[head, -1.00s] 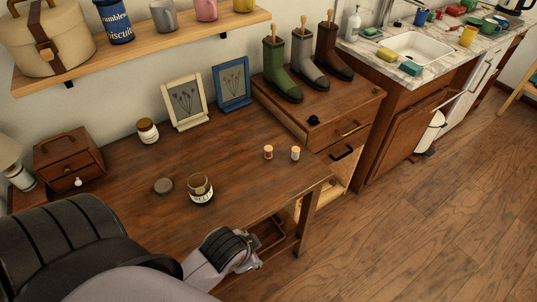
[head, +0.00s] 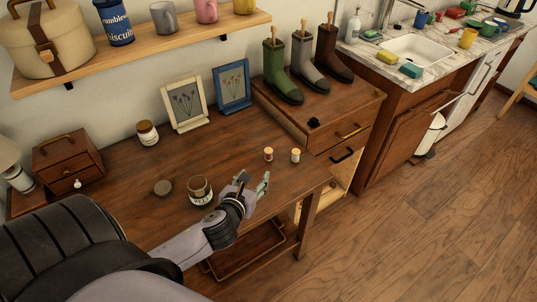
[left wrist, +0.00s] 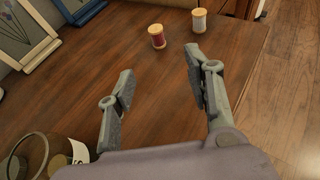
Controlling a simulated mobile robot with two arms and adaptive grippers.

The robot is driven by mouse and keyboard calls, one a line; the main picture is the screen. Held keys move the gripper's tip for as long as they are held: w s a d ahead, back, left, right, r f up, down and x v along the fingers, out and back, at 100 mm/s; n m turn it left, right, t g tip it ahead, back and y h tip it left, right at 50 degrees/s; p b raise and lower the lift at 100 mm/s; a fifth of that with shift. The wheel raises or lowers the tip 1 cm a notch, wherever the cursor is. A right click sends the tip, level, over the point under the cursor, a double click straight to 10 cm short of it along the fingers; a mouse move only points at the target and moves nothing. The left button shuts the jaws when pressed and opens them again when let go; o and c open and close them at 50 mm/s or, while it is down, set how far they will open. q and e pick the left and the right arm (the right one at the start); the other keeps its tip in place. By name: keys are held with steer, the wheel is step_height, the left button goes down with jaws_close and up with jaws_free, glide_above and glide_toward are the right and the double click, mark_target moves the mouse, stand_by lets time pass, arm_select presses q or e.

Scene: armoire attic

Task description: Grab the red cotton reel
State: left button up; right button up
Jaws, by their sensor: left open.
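The red cotton reel (head: 268,154) stands upright on the wooden desk (head: 130,205), towards its right end. It also shows in the left wrist view (left wrist: 157,36), beyond my fingertips. A pale grey-white reel (head: 295,155) stands just to its right, apart from it, and also shows in the left wrist view (left wrist: 199,20). My left gripper (head: 254,185) is open and empty over the desk, on the near side of the red reel. In the left wrist view its fingers (left wrist: 158,82) are spread, with bare desk between them. My right gripper is not in view.
An open glass jar (head: 199,191) stands close to the left of my left gripper, with a round lid (head: 163,187) beside it. Two picture frames (head: 185,104) and a small capped jar (head: 147,133) stand further back. Desk around the reels is clear.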

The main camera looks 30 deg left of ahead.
arm_select(q)
glide_toward(267, 154)
steer(key=x, duration=0.5)
steer(key=shift+w+d+f, duration=0.15)
steer(key=shift+d, duration=0.15)
steer(key=shift+a+x, duration=0.15)
steer(key=shift+x, duration=1.15)
steer(key=shift+a+x, duration=0.1)
steer(key=shift+x, duration=1.2)
steer(key=c, duration=0.9)
steer(key=shift+r, duration=0.25)
